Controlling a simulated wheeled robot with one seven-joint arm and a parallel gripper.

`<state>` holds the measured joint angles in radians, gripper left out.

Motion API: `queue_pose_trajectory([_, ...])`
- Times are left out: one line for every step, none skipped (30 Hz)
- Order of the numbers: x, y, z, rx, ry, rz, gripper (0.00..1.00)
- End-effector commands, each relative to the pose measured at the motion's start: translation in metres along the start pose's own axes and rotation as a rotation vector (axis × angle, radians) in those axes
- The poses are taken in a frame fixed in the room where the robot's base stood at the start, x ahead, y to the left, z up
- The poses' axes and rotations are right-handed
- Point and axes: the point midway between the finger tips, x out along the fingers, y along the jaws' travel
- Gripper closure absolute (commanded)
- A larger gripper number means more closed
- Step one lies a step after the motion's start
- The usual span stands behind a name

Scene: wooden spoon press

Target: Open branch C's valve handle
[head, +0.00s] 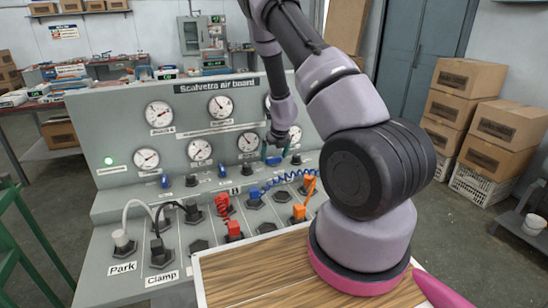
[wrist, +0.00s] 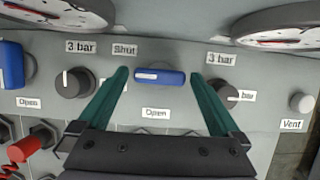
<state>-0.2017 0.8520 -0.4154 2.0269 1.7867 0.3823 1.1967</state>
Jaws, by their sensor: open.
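A blue valve handle (wrist: 160,77) lies horizontally on the grey panel in the wrist view, with a "Shut" label at its upper left and an "Open" label below it. I cannot read a branch letter beside it. My gripper (wrist: 159,74) is open, with its green fingers on the left and right of this handle; whether they touch it I cannot tell. In the head view my gripper (head: 273,157) is at the right part of the board, and the arm partly hides this area. Another blue handle (wrist: 12,65) at the left edge of the wrist view stands upright.
A dark knob (wrist: 73,83) is left of the handle and another (wrist: 238,92) close to the right finger. A pale vent button (wrist: 301,103) is farther right. Hoses, including a coiled blue hose (head: 283,180), and plugs crowd the lower board above a wooden surface (head: 255,268).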

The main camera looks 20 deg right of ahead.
Motion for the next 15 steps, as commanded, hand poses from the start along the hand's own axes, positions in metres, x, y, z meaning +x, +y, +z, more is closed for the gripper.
queue_pose_trajectory([0.0047, -0.0001, 0.0, -0.001, 0.0, 0.0, 0.0])
queue_pose_trajectory([0.0065, -0.0001, 0.0003, -0.001, 0.0, 0.0, 0.0])
queue_pose_trajectory([0.0085, -0.0001, 0.0003, -0.001, -0.001, 0.0, 0.0])
queue_pose_trajectory([0.0097, -0.0001, 0.0002, -0.001, -0.001, 0.0, 0.0])
queue_pose_trajectory([0.0104, -0.0002, 0.0002, -0.001, -0.001, 0.0, 0.0])
queue_pose_trajectory([0.011, -0.0002, 0.0001, -0.001, -0.001, 0.0, 0.0])
queue_pose_trajectory([0.0112, -0.0002, 0.0002, -0.001, -0.001, 0.0, 0.0])
queue_pose_trajectory([0.0112, -0.0002, 0.0002, -0.001, -0.001, 0.0, 0.0])
queue_pose_trajectory([0.0111, -0.0001, 0.0002, -0.001, -0.001, 0.0, 0.0])
queue_pose_trajectory([0.011, -0.0001, 0.0003, -0.001, -0.001, 0.0, 0.0])
queue_pose_trajectory([0.011, -0.0001, 0.0003, -0.001, -0.001, 0.0, 0.0])
queue_pose_trajectory([0.0109, -0.0001, 0.0002, -0.001, -0.001, 0.0, 0.0])
queue_pose_trajectory([0.0109, -0.0001, 0.0003, -0.001, -0.001, 0.0, 0.08])
queue_pose_trajectory([0.0109, -0.0001, 0.0002, -0.001, -0.001, 0.0, 0.19])
queue_pose_trajectory([0.0108, -0.0002, 0.0002, -0.001, -0.001, 0.0, 0.34])
